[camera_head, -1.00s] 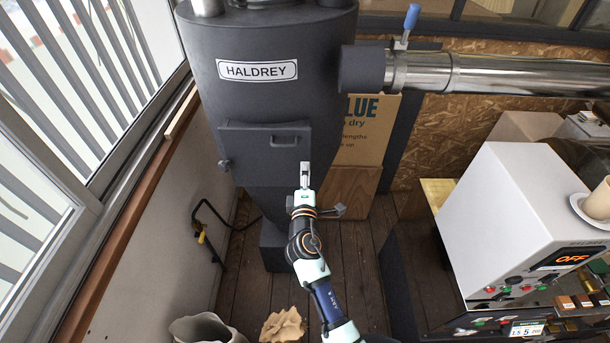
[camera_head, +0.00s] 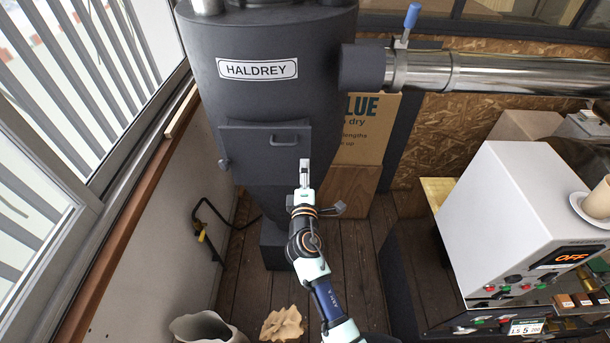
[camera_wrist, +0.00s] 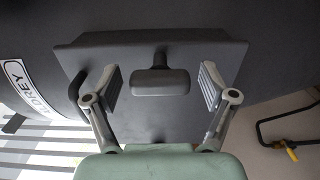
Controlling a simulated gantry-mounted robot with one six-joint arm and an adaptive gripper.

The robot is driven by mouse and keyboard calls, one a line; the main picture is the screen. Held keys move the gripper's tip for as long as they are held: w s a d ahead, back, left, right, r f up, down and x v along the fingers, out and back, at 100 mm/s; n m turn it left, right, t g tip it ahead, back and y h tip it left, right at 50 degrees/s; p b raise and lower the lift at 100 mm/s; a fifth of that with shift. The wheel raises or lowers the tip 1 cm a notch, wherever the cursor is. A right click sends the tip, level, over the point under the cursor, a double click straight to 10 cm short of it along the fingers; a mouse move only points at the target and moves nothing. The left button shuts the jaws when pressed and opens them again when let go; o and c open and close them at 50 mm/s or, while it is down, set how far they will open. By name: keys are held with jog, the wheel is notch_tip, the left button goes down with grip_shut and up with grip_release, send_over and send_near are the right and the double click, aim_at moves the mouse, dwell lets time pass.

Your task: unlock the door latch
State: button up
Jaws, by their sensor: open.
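The dark grey door (camera_head: 262,148) is set in the front of the body marked HALDREY and looks closed. It also fills the middle of the wrist view (camera_wrist: 190,118). The door latch (camera_wrist: 160,82), a dark block on a short stem, sits at the door's upper edge in the wrist view. My gripper (camera_wrist: 161,88) is open, one finger on either side of the latch in that view. I see no finger touching it; the depth is hard to judge. In the head view my gripper (camera_head: 305,166) is at the door's right edge and hides the latch.
A window wall is on the left. A white machine (camera_head: 515,220) stands at the right. A black pipe (camera_head: 205,235) bends at lower left.

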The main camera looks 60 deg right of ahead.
jog(key=shift+a, duration=0.1)
jog(key=v, duration=1.2)
